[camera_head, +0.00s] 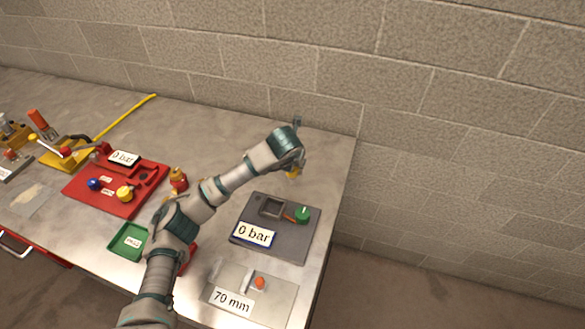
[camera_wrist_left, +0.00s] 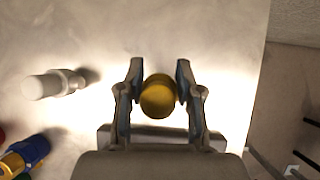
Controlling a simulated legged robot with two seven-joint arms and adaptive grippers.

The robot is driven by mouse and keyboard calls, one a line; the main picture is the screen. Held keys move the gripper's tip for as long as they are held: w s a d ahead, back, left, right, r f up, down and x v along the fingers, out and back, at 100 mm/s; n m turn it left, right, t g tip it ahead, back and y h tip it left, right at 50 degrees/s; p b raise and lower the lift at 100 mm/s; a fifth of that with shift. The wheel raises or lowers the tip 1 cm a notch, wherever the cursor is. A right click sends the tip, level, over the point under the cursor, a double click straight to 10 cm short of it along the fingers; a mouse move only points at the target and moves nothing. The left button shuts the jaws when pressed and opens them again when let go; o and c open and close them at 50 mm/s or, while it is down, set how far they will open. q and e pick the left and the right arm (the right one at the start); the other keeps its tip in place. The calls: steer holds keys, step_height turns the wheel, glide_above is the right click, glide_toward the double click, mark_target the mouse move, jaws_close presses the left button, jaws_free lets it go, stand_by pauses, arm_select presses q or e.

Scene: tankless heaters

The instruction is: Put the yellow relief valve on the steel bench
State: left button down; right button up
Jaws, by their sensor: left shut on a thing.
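My left gripper (camera_head: 293,168) is over the far right part of the steel bench (camera_head: 215,130). It is shut on a yellow relief valve (camera_head: 292,174), mostly hidden by the gripper in the head view. In the left wrist view the valve (camera_wrist_left: 158,97) shows as a round yellow end between the two fingers (camera_wrist_left: 157,84). Bright bench surface lies beyond it. I cannot tell whether the valve touches the bench. My right gripper is not in view.
A grey panel marked "0 bar" (camera_head: 270,247) lies nearer than the gripper. A red tray (camera_head: 118,206), a brass fitting (camera_head: 178,179) and a green tray (camera_head: 120,247) are to the left. A block wall (camera_head: 310,60) stands behind. The back middle bench is clear.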

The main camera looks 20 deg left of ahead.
mark_target(295, 169)
arm_select(q)
step_height(295, 169, down, 3)
steer(key=shift+d+f, duration=0.1)
steer(key=c, duration=0.8)
jaws_free()
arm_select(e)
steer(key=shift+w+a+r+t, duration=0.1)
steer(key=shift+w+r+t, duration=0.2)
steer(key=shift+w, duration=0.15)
arm_select(q)
steer(key=shift+o, duration=0.2)
steer(key=v, duration=0.2)
steer(key=shift+r, duration=0.35)
steer(key=p+v, duration=0.1)
steer(key=v, duration=0.8)
steer(key=shift+s+r, duration=0.2)
steer(key=shift+s, duration=0.15)
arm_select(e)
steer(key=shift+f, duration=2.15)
